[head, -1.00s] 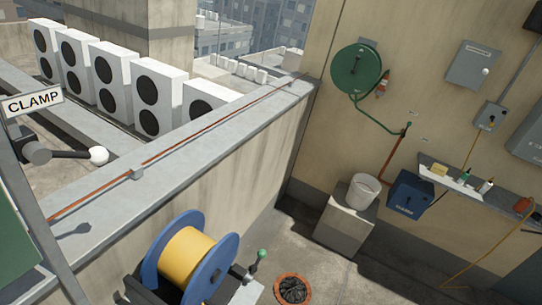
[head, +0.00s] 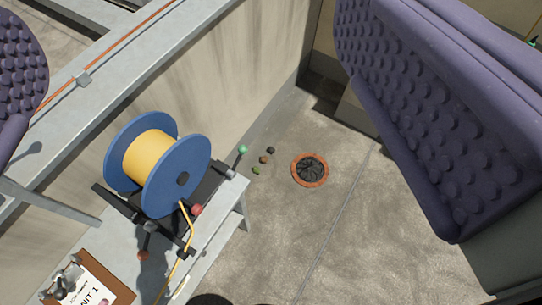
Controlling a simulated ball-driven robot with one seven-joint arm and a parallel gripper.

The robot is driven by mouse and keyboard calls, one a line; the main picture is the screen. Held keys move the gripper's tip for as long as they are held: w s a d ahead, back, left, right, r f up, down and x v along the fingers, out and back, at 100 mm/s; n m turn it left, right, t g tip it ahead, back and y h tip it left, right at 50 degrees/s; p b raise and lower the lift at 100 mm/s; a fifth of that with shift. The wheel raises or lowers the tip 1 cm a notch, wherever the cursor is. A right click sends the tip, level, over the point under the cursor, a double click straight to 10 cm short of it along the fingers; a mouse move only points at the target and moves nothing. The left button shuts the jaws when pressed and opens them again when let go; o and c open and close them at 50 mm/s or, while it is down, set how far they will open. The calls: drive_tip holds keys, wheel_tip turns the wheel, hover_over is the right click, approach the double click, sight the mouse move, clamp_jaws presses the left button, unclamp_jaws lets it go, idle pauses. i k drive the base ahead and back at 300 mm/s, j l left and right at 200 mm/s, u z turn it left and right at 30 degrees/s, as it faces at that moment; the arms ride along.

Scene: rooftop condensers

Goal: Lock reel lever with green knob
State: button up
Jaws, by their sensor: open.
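The reel (head: 157,163), with blue flanges and a yellow drum, stands on a grey bench left of centre. The lever's green knob (head: 243,149) stands up just right of the reel, by the bench's corner, apart from my gripper. A red knob (head: 197,210) sits lower, beside the yellow cable. My gripper (head: 225,130) is wide open and empty. Its purple studded pads show at the left edge and the upper right, with the reel and green knob between them in the picture. Most of the left pad is out of frame.
A clipboard (head: 82,288) lies on the bench at lower left. A terracotta-rimmed round drain or pot (head: 310,170) with dark contents sits on the floor, with small pebbles nearby. A parapet wall (head: 190,75) rises behind the reel. The floor at lower right is clear.

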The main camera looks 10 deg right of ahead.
sight(242, 149)
drive_tip(key=i+l+u, duration=0.1)
drive_tip(key=i+l, duration=0.3)
drive_tip(key=l, duration=0.25)
drive_tip(key=i+l+u, duration=0.15)
drive_tip(key=l, duration=0.2)
drive_tip(key=i+l+u, duration=0.1)
drive_tip(key=i+l, duration=0.3)
drive_tip(key=l, duration=0.35)
drive_tip(key=i+l+u, duration=0.15)
drive_tip(key=l, duration=0.2)
drive_tip(key=i+l+u, duration=0.1)
drive_tip(key=l, duration=0.3)
drive_tip(key=i, duration=0.05)
